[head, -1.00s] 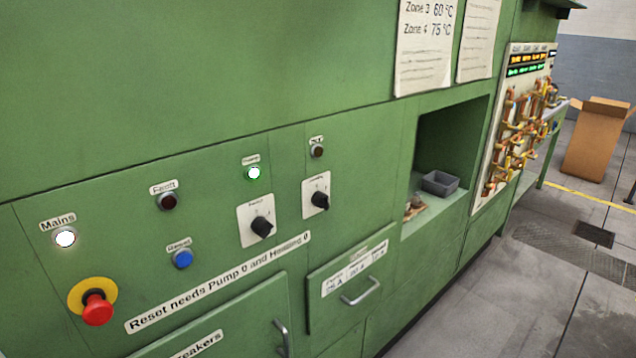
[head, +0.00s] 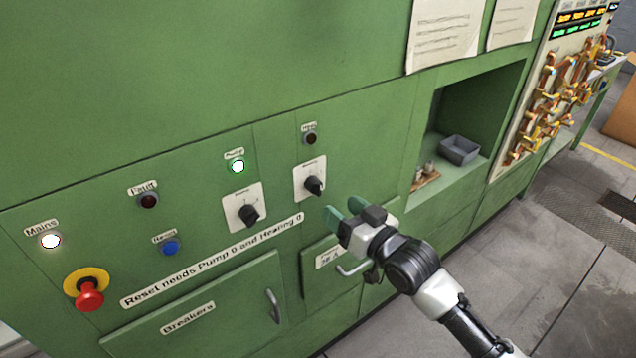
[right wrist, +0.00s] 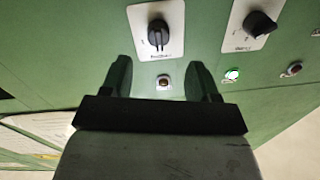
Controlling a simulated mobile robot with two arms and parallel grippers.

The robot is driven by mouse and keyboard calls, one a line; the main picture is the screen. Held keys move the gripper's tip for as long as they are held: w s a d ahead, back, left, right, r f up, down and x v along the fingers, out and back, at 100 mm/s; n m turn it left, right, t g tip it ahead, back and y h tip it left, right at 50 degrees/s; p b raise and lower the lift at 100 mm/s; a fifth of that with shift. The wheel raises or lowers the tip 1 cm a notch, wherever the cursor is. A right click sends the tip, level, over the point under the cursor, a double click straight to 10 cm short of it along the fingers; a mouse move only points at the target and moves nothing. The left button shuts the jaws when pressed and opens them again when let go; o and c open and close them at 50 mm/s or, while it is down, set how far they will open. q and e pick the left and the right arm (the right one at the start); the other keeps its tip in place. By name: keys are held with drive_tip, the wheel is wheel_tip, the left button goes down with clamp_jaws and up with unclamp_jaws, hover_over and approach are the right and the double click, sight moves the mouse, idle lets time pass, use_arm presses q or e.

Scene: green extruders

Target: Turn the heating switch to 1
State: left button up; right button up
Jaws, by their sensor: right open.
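The heating switch (head: 314,186) is a black rotary knob on a white plate, the right one of two such knobs on the green panel. A small dark lamp (head: 310,137) sits above it. My right gripper (head: 341,212) is open and empty, just right of and below the heating switch, apart from it. In the right wrist view the heating knob (right wrist: 158,35) shows beyond the open fingers (right wrist: 158,80), with its lamp between them. The pump switch (head: 249,214) is left of the heating switch, under a lit green-white lamp (head: 237,166). My left gripper is not in view.
A red emergency stop (head: 89,294) on yellow, a blue button (head: 170,248) and a lit Mains lamp (head: 50,241) are to the left. A recess with a grey bin (head: 459,150) lies to the right.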

sight(321, 192)
drive_tip(key=p+x, duration=0.1)
drive_tip(key=x, duration=0.5)
drive_tip(key=shift+w, duration=0.3)
drive_tip(key=shift+p+x, duration=0.35)
drive_tip(key=shift+x, duration=0.5)
drive_tip(key=shift+f, duration=0.1)
drive_tip(key=shift+c, duration=0.8)
drive_tip(key=shift+s, duration=0.1)
drive_tip(key=c, duration=0.8)
